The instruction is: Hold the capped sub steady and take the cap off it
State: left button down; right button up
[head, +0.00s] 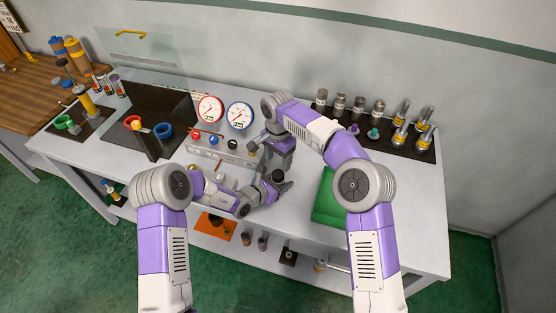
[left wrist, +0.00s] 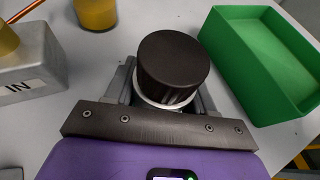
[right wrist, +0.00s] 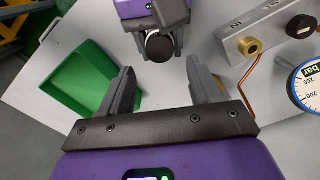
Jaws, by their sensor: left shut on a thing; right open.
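The capped sub has a black round cap (left wrist: 172,62) on top of a silvery body (left wrist: 165,103), seen close in the left wrist view. My left gripper (head: 276,184) is shut around the body below the cap and holds it over the table. The cap also shows in the right wrist view (right wrist: 159,47), between the left gripper's fingers. My right gripper (right wrist: 163,92) is open and empty, with its fingers apart from the cap. In the head view the right gripper (head: 278,158) is just behind the left one, and the arms partly hide the sub.
A green tray (left wrist: 263,60) stands on the table to the right of the held sub. A grey valve block (right wrist: 262,35) and dial gauges (head: 240,115) stand behind on the left. Several metal fittings (head: 378,108) stand on a dark mat at the back right.

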aim_at(278, 173)
notch_tip(278, 173, down, 7)
jog(key=shift+f, duration=0.1)
dwell(0.3)
jog(key=c, duration=1.1)
jog(key=shift+n, duration=1.8)
jog(key=o, duration=1.2)
